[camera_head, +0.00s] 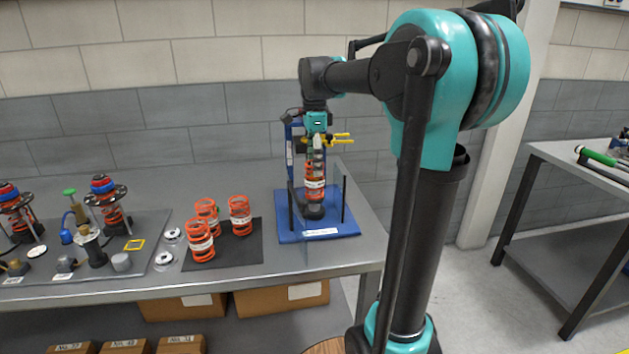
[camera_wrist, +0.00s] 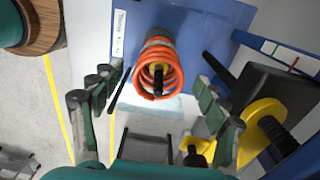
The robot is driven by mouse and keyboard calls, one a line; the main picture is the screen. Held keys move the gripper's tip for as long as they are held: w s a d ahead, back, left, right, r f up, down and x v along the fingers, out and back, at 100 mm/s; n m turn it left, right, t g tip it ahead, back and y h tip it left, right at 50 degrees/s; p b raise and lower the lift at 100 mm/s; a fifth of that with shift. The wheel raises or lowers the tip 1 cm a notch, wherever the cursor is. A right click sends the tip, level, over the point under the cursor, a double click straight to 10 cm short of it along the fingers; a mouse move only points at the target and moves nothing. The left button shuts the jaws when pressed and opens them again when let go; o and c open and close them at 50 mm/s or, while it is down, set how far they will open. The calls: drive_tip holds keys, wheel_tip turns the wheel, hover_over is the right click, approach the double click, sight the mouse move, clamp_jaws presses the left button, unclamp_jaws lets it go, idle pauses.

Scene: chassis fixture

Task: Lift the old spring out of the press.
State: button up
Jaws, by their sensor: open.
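The press (camera_head: 290,145) is a blue frame on a blue base plate (camera_head: 343,224) at the right end of the bench. The orange old spring (camera_head: 315,185) stands upright in it, with a white label band. In the wrist view I look down on the spring's orange coils (camera_wrist: 160,70) around a dark centre rod. My gripper (camera_head: 317,155) is over the press, pointing down. In the wrist view its fingers (camera_wrist: 155,88) are spread to either side of the spring with gaps. Contact with the coils does not show.
Yellow press parts (camera_head: 341,138) jut out right of my gripper, and a clear panel with dark posts (camera_head: 343,200) stands around the spring. Several orange springs (camera_head: 200,240) stand on a black mat (camera_head: 248,256). Strut assemblies (camera_head: 110,205) and small parts stand further left.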

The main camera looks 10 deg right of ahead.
drive_tip(key=shift+s+f, duration=0.1)
drive_tip(key=shift+f, duration=1.45)
drive_tip(key=c, duration=1.6)
drive_tip(key=shift+r, duration=0.1)
wheel_tip(320, 180, up, 20)
drive_tip(key=shift+f, duration=0.2)
wheel_tip(320, 180, down, 9)
